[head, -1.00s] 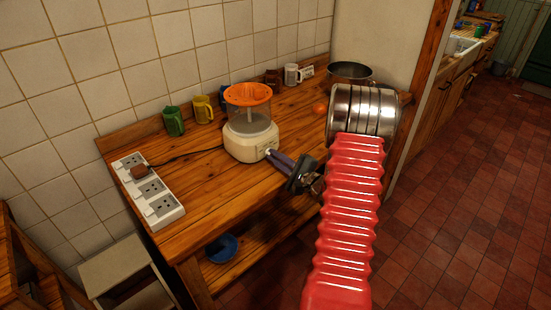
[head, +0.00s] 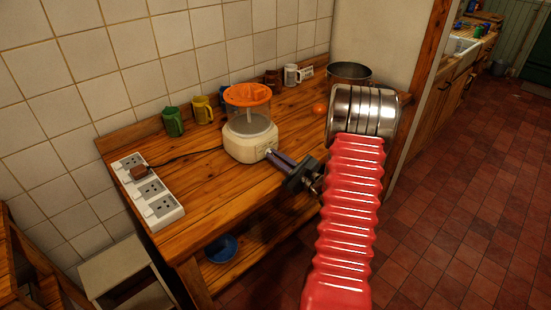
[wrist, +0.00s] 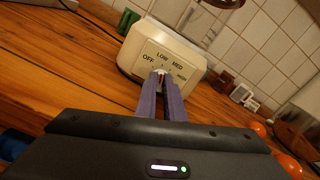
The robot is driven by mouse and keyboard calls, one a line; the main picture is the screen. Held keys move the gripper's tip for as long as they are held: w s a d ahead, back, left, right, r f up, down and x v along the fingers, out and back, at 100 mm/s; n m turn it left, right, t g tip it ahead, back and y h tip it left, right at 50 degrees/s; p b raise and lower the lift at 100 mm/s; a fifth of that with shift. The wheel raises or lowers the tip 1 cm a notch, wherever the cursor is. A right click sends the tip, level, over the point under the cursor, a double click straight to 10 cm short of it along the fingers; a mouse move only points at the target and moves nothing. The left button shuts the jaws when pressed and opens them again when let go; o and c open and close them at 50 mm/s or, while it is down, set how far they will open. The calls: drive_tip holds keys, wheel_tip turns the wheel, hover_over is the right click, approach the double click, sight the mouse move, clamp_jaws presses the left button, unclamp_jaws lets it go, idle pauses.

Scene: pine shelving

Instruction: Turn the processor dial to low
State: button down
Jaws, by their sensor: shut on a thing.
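The food processor (head: 246,146) stands on the wooden bench, with a cream base, clear bowl and orange top. In the wrist view its front panel (wrist: 150,62) is marked OFF, LOW, MED and HIGH. The small dial (wrist: 161,74) below these marks is mostly hidden between the fingertips, and I cannot tell which mark it points to. My gripper (head: 270,153) reaches in from the right with purple-grey fingers. In the wrist view the gripper (wrist: 162,80) is shut on the dial.
A white power strip (head: 149,190) with a brown plug lies at the bench's left. Green and yellow mugs stand behind by the wall. A metal pot (head: 350,73) and an orange ball (head: 320,109) are to the right.

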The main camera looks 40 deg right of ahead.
drive_tip(key=shift+f+m, duration=0.15)
drive_tip(key=shift+m, duration=0.15)
drive_tip(key=c, duration=1.9)
unclamp_jaws()
drive_tip(key=shift+o, duration=0.2)
drive_tip(key=shift+s, duration=0.1)
drive_tip(key=s, duration=1.3)
drive_tip(key=shift+s+d, duration=0.2)
drive_tip(key=shift+s, duration=0.15)
